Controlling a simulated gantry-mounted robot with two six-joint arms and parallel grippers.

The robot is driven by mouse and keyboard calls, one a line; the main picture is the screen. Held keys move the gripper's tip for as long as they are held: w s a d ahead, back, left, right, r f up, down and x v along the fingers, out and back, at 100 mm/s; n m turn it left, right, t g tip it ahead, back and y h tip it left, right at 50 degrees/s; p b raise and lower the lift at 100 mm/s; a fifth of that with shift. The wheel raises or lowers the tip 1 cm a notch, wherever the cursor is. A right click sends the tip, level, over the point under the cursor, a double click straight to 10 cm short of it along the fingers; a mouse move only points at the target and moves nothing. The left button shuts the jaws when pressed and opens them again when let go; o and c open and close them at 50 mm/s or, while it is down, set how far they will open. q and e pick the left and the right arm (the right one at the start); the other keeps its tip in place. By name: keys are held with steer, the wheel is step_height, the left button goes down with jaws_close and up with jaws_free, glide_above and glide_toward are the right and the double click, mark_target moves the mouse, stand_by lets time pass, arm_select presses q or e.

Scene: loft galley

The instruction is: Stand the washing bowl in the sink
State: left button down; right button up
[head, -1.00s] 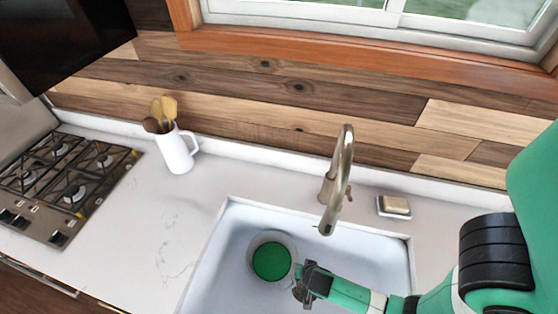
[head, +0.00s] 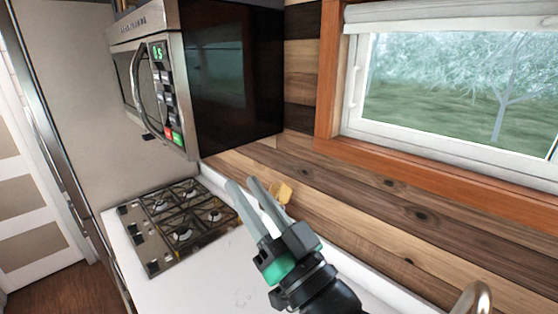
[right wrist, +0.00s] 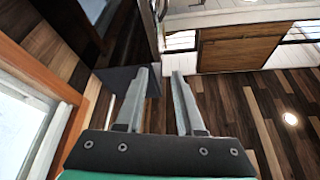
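My right gripper (head: 243,184) is raised in front of the wooden backsplash, pointing up and to the left. Its two fingers are apart with nothing between them; the right wrist view also shows them apart and empty (right wrist: 166,71). The washing bowl and the sink basin are outside both current views. Only the top of the curved tap (head: 474,297) shows at the lower right of the head view. My left gripper is not in view.
A gas hob (head: 180,222) lies at the left of the white counter (head: 226,273). A microwave (head: 200,85) hangs above it. Wooden utensil tops (head: 282,191) show behind my right gripper. A window (head: 465,85) is at the right.

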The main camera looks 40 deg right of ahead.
steer(key=s+a+r+n+t+y, duration=0.3)
steer(key=s+r, duration=0.7)
steer(key=r, duration=0.4)
steer(key=shift+n+t, duration=0.7)
steer(key=shift+t, duration=0.2)
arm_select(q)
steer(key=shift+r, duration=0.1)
arm_select(e)
steer(key=shift+r, duration=0.15)
